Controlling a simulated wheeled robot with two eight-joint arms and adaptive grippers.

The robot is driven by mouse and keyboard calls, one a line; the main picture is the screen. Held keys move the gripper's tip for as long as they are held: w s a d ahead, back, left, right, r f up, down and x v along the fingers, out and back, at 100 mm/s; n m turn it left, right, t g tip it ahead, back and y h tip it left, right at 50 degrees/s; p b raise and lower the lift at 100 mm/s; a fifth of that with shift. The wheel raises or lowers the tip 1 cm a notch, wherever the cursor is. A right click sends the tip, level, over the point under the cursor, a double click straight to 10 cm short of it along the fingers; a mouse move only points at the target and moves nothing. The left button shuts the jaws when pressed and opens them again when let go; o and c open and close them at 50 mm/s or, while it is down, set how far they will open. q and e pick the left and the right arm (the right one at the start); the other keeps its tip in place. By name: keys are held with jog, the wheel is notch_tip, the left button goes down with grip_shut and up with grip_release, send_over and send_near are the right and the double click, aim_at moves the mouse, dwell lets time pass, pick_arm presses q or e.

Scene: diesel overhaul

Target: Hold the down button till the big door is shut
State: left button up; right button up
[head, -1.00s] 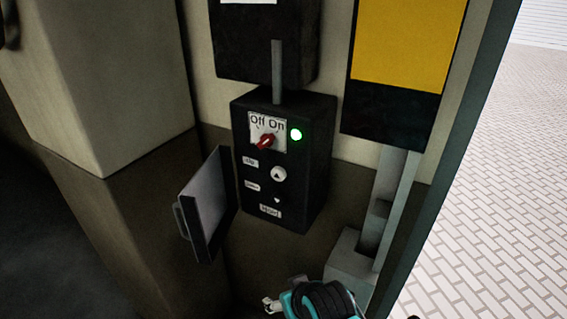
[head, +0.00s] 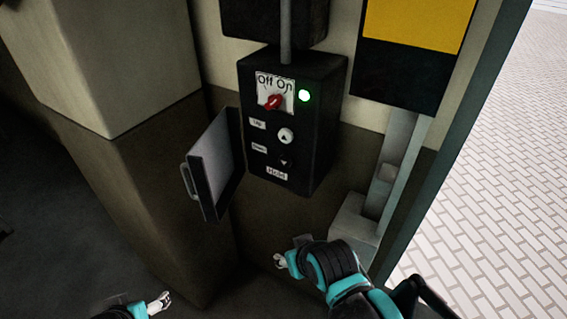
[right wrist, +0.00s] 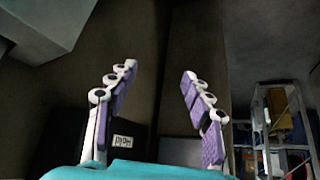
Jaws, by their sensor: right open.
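The dark control box (head: 290,120) hangs on the wall in the head view. It carries a red Off/On knob (head: 273,102) turned toward On, a lit green lamp (head: 304,96), a white up button (head: 286,136) and a dark down button (head: 286,162). My right gripper (head: 279,260) is below the box, apart from it. In the right wrist view its fingers (right wrist: 156,100) are spread and empty, with the box's lower part (right wrist: 75,148) behind them. My left gripper (head: 163,302) is low at the bottom edge; its jaw opening is too small to judge. I cannot make out the big door.
The box's hinged cover (head: 215,170) stands open to the left. A grey metal bracket (head: 355,220) is on the wall to the right, beneath a yellow and black panel (head: 410,50). Pale brick paving (head: 490,190) lies past the wall's edge. A shelf rack (right wrist: 282,125) shows in the right wrist view.

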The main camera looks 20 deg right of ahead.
grip_shut()
dwell(1.1)
